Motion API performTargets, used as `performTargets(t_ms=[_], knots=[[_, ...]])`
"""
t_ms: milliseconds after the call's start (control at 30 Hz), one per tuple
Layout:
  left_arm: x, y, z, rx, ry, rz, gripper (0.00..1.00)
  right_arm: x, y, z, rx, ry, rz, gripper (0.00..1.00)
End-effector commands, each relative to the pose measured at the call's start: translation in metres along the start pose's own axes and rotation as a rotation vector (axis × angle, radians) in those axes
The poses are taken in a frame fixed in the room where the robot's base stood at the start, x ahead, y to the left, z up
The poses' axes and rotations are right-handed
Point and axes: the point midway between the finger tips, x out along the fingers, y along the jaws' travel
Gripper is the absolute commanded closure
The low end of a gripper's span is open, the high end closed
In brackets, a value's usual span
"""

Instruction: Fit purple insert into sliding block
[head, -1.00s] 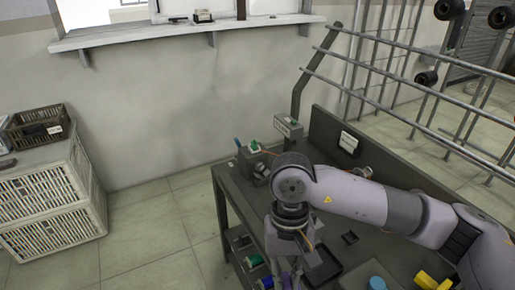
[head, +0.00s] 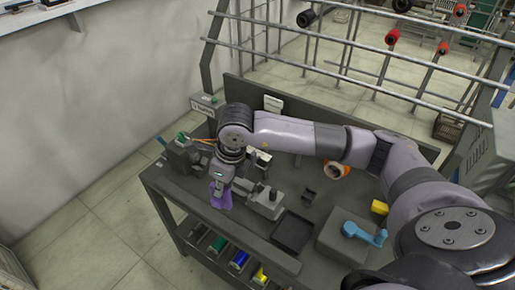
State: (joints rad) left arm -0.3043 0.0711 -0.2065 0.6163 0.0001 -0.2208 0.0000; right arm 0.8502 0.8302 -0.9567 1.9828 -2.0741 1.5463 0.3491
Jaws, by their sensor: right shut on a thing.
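My right gripper (head: 221,188) points down over the front left part of the workbench. It is shut on the purple insert (head: 221,199), which hangs below the fingers. The fingertips are small and partly hidden by the insert. A grey block with an upright post (head: 266,201) stands just right of the insert, apart from it in the picture. I cannot tell whether this is the sliding block. My left gripper is not in view.
On the workbench (head: 325,206) are an empty dark tray (head: 292,233), a grey box with a blue crank (head: 362,233), a yellow block (head: 379,207) and an orange-and-white ring (head: 338,170). Coloured spools sit in slots below the front edge. A metal rack rises behind.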

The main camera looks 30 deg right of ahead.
Motion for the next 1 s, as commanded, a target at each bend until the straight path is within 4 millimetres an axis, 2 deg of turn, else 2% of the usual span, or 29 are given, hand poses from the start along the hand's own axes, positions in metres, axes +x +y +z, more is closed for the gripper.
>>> performTargets(t_ms=[300,500,600,700,867,1000], knots=[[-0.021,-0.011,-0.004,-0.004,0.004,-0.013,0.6,-0.009,-0.074,-0.016,0.943,0.001,-0.243,1.0],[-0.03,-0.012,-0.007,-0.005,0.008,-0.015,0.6,-0.015,-0.114,-0.032,1.452,0.001,-0.373,1.0],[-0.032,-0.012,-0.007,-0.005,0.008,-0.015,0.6,-0.017,-0.127,-0.037,1.612,0.0,-0.413,1.0],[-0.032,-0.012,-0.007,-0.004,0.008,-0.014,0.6,-0.017,-0.134,-0.041,1.7,0.0,-0.435,1.0],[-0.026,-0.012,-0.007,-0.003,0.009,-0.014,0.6,-0.007,-0.135,-0.045,1.73,0.001,-0.442,1.0],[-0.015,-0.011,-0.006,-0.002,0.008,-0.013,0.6,0.01,-0.135,-0.05,1.728,0.001,-0.441,1.0]])
